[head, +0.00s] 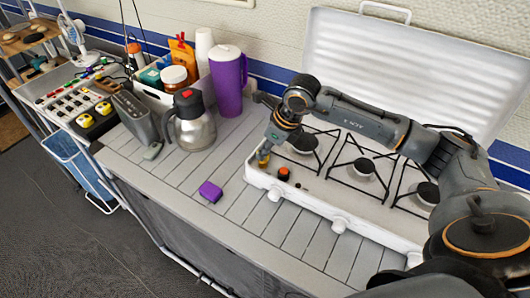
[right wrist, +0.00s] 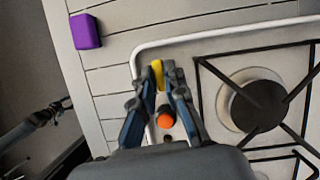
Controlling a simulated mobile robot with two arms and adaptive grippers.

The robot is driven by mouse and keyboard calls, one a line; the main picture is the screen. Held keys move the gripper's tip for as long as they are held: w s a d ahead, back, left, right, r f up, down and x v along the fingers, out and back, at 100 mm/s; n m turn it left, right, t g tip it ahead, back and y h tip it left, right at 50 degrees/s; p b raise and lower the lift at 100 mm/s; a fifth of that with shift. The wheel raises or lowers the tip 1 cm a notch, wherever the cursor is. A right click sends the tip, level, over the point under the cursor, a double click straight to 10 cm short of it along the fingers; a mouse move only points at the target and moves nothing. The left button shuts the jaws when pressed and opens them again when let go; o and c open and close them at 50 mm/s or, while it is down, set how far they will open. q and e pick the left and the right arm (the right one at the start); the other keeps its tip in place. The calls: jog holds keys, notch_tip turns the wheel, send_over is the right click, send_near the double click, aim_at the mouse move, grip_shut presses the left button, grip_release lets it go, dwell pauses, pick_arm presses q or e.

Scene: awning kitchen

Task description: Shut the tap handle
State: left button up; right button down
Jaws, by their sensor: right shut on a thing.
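The tap handle is a small yellow piece (head: 263,155) at the left end of the white gas stove (head: 330,213). In the right wrist view the yellow handle (right wrist: 157,73) shows between the fingertips. My right gripper (head: 264,158) reaches down from above and is shut on the handle; it also shows in the right wrist view (right wrist: 161,80). The fingers hide part of the handle and what lies under it.
A black knob with an orange top (head: 284,173) stands close beside the fingers. Black pan supports (head: 355,158) cover the burners. A purple block (head: 210,191) lies on the slatted counter. A steel jug (head: 195,128) and purple tumbler (head: 226,85) stand behind, left of the stove.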

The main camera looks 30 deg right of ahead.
jog(key=shift+m, duration=0.5)
jog(key=shift+h, duration=0.3)
jog(key=c, duration=1.4)
grip_release()
jog(key=shift+r, duration=0.1)
jog(key=v, duration=1.2)
jog(key=shift+s+b, duration=0.1)
jog(key=shift+b, duration=0.2)
